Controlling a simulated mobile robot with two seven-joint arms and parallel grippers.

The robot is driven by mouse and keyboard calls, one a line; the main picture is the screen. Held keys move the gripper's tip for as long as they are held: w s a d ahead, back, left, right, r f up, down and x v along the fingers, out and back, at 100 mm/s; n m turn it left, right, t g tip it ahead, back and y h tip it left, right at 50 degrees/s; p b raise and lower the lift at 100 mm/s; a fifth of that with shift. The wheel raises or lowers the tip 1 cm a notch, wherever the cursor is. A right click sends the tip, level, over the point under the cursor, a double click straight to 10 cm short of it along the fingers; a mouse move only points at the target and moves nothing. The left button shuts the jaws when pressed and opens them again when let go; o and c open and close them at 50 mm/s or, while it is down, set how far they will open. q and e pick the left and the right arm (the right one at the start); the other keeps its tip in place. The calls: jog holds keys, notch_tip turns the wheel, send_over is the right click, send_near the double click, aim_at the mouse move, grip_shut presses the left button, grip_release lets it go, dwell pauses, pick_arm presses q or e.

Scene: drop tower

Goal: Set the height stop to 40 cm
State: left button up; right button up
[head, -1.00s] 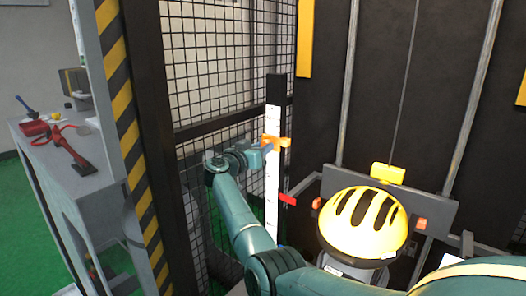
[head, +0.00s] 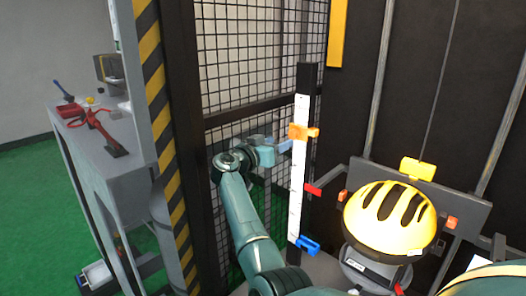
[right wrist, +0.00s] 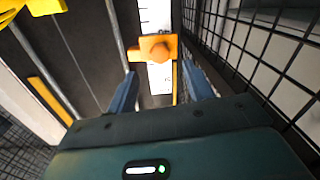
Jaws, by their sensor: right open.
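The height stop is an orange clamp (head: 303,132) on the upper part of a white upright scale (head: 297,180) fixed to a black post. In the right wrist view the orange stop (right wrist: 157,48) has a round knob facing me. My right gripper (head: 285,146) is just left of the stop in the head view, a little lower. In the right wrist view its two blue fingers (right wrist: 160,75) are spread and empty, with the stop beyond their tips. A red pointer (head: 313,190) and a blue clamp (head: 308,245) sit lower by the scale. The scale's numbers are too small to read. My left gripper is out of view.
A yellow helmet (head: 390,217) rests on its mount right of the scale, with a yellow block (head: 418,168) on a cable above. A mesh fence (head: 255,75) stands close behind my right gripper. A grey bench (head: 110,165) with red tools is at left.

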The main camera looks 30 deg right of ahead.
jog(key=v, duration=0.7)
jog(key=shift+b, duration=0.3)
